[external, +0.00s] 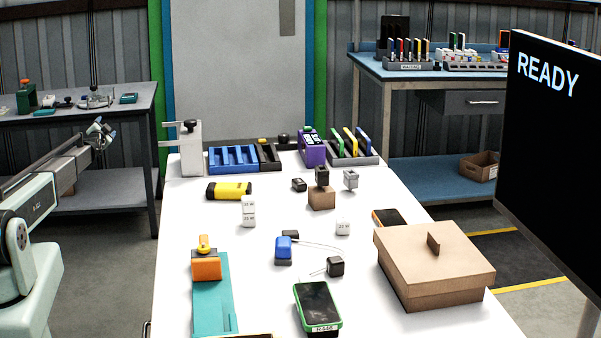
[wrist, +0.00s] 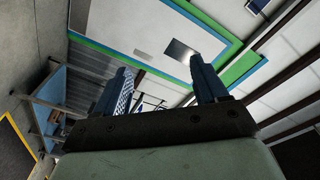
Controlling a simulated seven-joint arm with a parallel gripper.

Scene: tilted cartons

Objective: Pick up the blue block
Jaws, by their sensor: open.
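A small blue block (external: 284,246) sits in the middle of the white table in the external view, on or against a darker base. I cannot tell whether the two are one piece. My gripper (external: 101,128) is at the upper left, beyond the table's left side and well away from the block. In the wrist view my gripper (wrist: 158,78) shows two blue fingers spread apart with nothing between them. The wrist view looks toward the door and wall, and the block is not in it.
Near the block are a black cube (external: 335,267), a thin pale cable, white weights (external: 248,212) and a green-edged handheld device (external: 318,306). An orange-handled tool on a teal strip (external: 211,300) lies left. A lidded cardboard box (external: 432,262) stands right. Racks line the back.

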